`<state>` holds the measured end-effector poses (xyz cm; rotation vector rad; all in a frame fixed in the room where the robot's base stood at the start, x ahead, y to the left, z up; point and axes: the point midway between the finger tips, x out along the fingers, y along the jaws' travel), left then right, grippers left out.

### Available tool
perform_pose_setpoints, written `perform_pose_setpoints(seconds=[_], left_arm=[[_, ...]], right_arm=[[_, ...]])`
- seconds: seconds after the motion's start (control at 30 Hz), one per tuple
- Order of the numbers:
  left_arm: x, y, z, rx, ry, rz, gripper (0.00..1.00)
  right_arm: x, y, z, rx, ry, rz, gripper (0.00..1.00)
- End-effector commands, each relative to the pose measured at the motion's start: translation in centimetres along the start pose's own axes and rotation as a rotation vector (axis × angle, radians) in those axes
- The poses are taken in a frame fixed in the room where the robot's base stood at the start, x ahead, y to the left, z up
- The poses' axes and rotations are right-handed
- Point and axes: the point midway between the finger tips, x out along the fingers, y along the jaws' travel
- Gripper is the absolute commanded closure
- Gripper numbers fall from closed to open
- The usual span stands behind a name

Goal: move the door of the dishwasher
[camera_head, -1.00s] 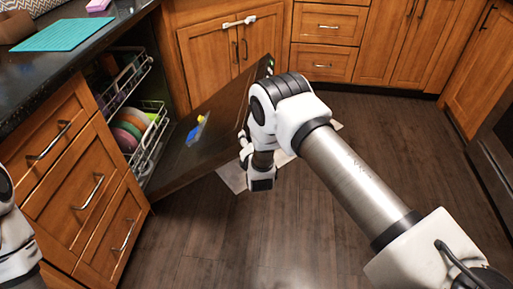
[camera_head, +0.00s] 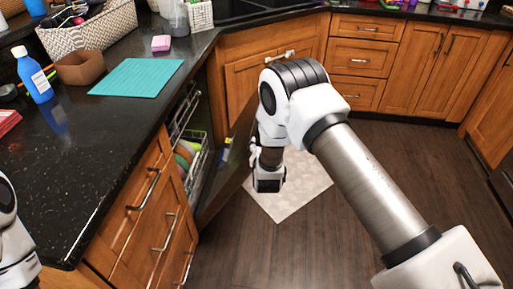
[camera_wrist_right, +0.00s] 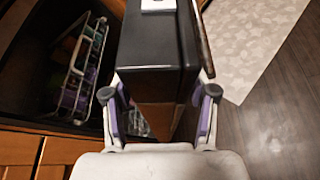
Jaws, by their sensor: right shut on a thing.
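The dishwasher door (camera_head: 225,180) is a dark panel that stands partly open at a steep tilt, left of my right arm in the head view. A small blue and yellow item shows on its inner face. Behind it, the dishwasher opening holds wire racks (camera_head: 194,165) with coloured plates. My right gripper (camera_wrist_right: 162,100) is shut on the door's edge, one purple-padded finger on each side of the dark door (camera_wrist_right: 155,52) in the right wrist view. In the head view my right arm hides much of this grip. Only a white part of my left arm shows at the left edge.
A black countertop (camera_head: 90,150) with a teal mat (camera_head: 137,77), a blue bottle (camera_head: 34,75) and a basket stands at the left. Wooden drawers (camera_head: 145,215) lie beside the dishwasher. A pale floor mat (camera_head: 300,190) and clear wooden floor lie to the right.

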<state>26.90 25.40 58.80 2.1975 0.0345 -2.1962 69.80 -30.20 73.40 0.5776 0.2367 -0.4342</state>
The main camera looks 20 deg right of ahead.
Motion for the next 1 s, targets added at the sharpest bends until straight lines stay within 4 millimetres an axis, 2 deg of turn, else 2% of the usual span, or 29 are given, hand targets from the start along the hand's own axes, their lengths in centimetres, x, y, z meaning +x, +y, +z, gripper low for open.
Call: perform_pose_setpoints(seconds=[0.47, 0.5, 0.53, 0.87, 1.0], left_arm=[[-0.2, 0.0, 0.1, 0.001, -0.001, 0.0, 0.69], [-0.2, 0.0, 0.1, 0.001, -0.001, 0.0, 0.69], [-0.2, 0.0, 0.1, 0.001, -0.001, 0.0, 0.69], [-0.2, 0.0, 0.0, 0.001, -0.001, 0.0, 0.69], [-0.2, 0.0, 0.0, 0.001, -0.001, 0.0, 0.69]], right_arm=[[-0.2, -0.2, 0.2, -0.008, 0.004, -0.003, 1.0], [-0.2, -0.2, 0.2, -0.008, 0.004, -0.003, 0.29], [-0.2, -0.2, 0.2, -0.008, 0.004, -0.003, 0.18], [-0.2, -0.2, 0.2, -0.007, 0.003, -0.004, 0.18], [-1.7, -0.1, 0.1, -0.008, 0.005, -0.004, 0.18]])
